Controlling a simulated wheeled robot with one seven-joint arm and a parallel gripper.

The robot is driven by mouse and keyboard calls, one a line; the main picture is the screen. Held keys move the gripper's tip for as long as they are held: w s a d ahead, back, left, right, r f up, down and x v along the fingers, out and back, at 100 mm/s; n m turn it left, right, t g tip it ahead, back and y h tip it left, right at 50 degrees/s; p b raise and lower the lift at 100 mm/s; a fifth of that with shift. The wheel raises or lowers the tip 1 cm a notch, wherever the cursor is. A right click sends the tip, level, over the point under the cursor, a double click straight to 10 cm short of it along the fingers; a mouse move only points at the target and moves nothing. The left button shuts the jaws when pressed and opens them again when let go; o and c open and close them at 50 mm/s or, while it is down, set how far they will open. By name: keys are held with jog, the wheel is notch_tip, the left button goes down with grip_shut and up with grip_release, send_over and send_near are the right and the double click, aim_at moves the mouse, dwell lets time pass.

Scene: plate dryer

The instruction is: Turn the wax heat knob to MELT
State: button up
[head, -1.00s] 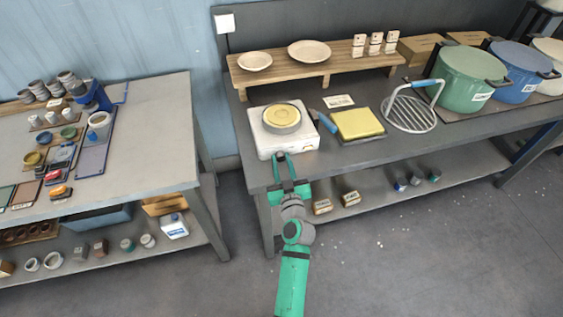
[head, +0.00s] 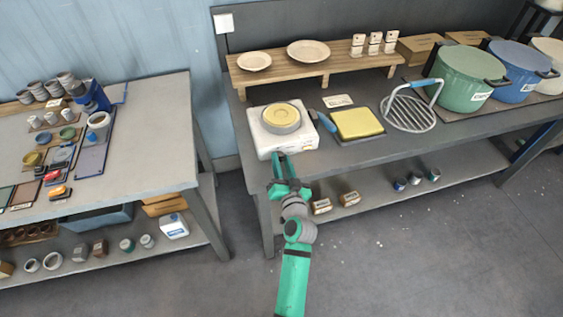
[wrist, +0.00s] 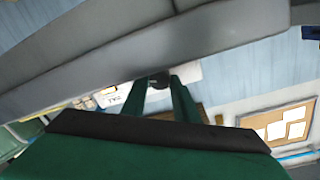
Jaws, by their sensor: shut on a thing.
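The wax heater is a white box (head: 267,146) at the front left of the right-hand bench, with a round pan of yellow wax (head: 281,115) on top. My gripper (head: 279,158) reaches up to its front face from below. In the wrist view, the two green fingers (wrist: 160,84) close on the small dark wax heat knob (wrist: 157,78). The white front panel (wrist: 116,97) carries dark lettering beside it, too small and tilted to read. The knob's pointer is hidden, so its setting cannot be told. In the head view my gripper hides the knob.
The bench edge (wrist: 190,45) runs close to my gripper in the wrist view. A yellow slab (head: 357,123), a wire rack (head: 409,112) and a green pot (head: 466,79) stand to the right. Open floor lies in front of the bench.

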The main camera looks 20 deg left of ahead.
jog(key=shift+m, duration=1)
jog(key=o, duration=1.1)
jog(key=shift+w+d, duration=0.1)
jog(key=shift+w, duration=0.05)
jog(key=shift+c, duration=0.2)
jog(key=shift+a+f, duration=0.15)
jog(key=shift+a, duration=0.1)
